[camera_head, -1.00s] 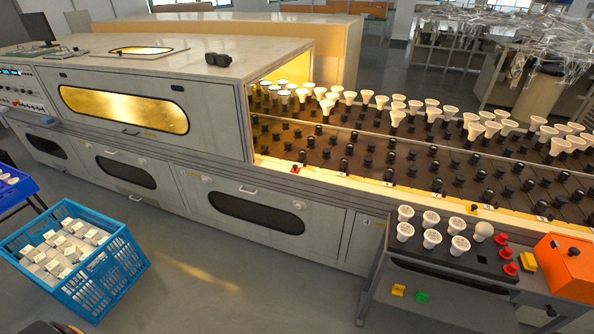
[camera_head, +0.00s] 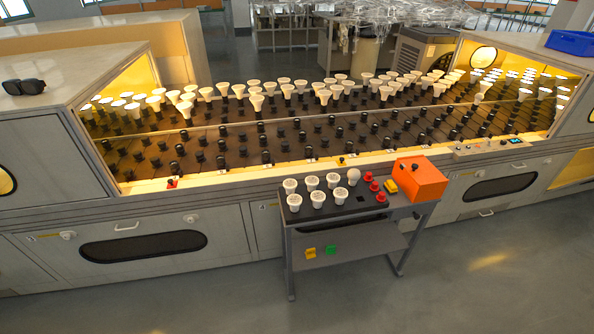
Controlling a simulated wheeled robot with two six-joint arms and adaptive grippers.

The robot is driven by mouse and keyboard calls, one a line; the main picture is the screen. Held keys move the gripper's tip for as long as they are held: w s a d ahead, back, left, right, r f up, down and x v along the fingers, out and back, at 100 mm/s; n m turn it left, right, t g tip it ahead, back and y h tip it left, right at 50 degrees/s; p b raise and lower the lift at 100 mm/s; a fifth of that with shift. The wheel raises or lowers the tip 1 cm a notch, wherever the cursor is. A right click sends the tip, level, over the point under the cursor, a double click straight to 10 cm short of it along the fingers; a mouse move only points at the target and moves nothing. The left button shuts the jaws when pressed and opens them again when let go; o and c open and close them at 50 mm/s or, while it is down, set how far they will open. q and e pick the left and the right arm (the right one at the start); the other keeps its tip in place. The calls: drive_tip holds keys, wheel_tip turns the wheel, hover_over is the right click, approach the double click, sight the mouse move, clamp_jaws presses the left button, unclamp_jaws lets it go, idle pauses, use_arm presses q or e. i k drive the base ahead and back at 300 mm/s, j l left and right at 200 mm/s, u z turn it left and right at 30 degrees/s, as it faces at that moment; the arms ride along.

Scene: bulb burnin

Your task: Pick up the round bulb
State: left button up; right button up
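A round bulb (camera_head: 353,177) with a white globe stands on the dark top of a small grey cart (camera_head: 345,218). It is at the right end of the back row of several flat-faced white reflector bulbs (camera_head: 311,183). Red pieces (camera_head: 374,187) stand just to its right. Neither of my grippers shows in the view.
A long burn-in machine (camera_head: 170,220) with rows of sockets and many white bulbs stands behind the cart. An orange box (camera_head: 420,179) and a yellow piece (camera_head: 390,186) sit at the cart's right end. The floor (camera_head: 450,270) in front is clear.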

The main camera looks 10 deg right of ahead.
sight(354, 174)
drive_tip(key=i+l+u, duration=0.15)
drive_tip(key=l+u, duration=0.3)
drive_tip(key=l, duration=0.15)
drive_tip(key=l+u, duration=0.5)
drive_tip(key=l, duration=0.15)
